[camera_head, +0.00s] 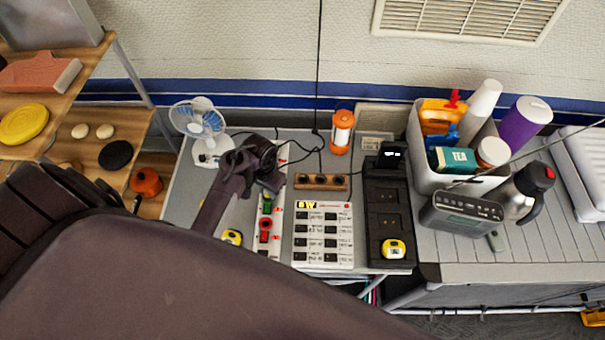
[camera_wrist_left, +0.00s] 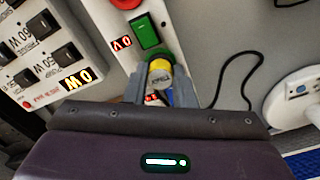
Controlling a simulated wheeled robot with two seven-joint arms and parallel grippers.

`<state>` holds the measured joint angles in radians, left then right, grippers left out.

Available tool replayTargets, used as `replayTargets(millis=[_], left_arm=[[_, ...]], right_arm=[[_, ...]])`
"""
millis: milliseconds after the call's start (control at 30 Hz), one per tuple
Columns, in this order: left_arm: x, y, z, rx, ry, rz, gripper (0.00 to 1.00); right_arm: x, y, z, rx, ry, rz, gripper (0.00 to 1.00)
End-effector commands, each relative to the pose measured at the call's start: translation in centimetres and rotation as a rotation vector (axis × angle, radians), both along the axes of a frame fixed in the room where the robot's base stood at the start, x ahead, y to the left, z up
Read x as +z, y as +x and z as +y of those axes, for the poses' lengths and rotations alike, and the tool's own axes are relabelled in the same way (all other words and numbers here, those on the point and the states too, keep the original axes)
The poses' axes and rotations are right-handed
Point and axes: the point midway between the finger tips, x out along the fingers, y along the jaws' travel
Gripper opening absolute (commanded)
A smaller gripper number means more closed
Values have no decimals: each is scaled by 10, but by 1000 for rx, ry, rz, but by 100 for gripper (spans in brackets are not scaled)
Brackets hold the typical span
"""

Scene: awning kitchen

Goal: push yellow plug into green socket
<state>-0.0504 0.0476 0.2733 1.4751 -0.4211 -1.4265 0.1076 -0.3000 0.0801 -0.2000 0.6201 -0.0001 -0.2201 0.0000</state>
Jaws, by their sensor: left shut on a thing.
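The yellow plug (camera_wrist_left: 160,67) is between the fingertips of my left gripper (camera_wrist_left: 160,80), which is shut on it. In the head view my left gripper (camera_head: 262,172) is over the far part of the narrow white panel (camera_head: 275,245) and hides the plug. In the left wrist view a green rim, apparently the green socket (camera_wrist_left: 168,57), shows close around the plug's far side. The plug covers most of it, so I cannot tell how deep the plug sits. A green rocker switch (camera_wrist_left: 145,33) lies just beyond. My right gripper is not in view.
A white switch panel (camera_head: 323,262) and a black charger unit (camera_head: 388,215) stand to the right. A desk fan (camera_head: 205,130) is at the back left. A brown power strip (camera_head: 322,182) and an orange lantern (camera_head: 341,132) are behind. A loose black cable (camera_wrist_left: 247,62) lies beside the panel.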

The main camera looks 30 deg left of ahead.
Motion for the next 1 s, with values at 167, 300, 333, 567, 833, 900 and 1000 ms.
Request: replayTargets(millis=[167, 300, 333, 567, 833, 900, 1000], left_arm=[[-2, 0, 0, 0, 1, 0, 1], [-2, 0, 0, 0, 1, 0, 39], [-2, 0, 0, 0, 0, 0, 43], [-2, 0, 0, 0, 0, 0, 49], [-2, 0, 0, 0, 0, 0, 60], [-2, 0, 0, 0, 0, 0, 60], [-2, 0, 0, 0, 0, 0, 60]], right_arm=[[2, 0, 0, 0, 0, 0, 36], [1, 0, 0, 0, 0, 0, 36], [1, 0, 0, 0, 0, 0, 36], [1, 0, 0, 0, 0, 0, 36], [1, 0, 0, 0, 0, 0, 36], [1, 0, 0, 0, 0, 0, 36], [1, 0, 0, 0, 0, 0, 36]])
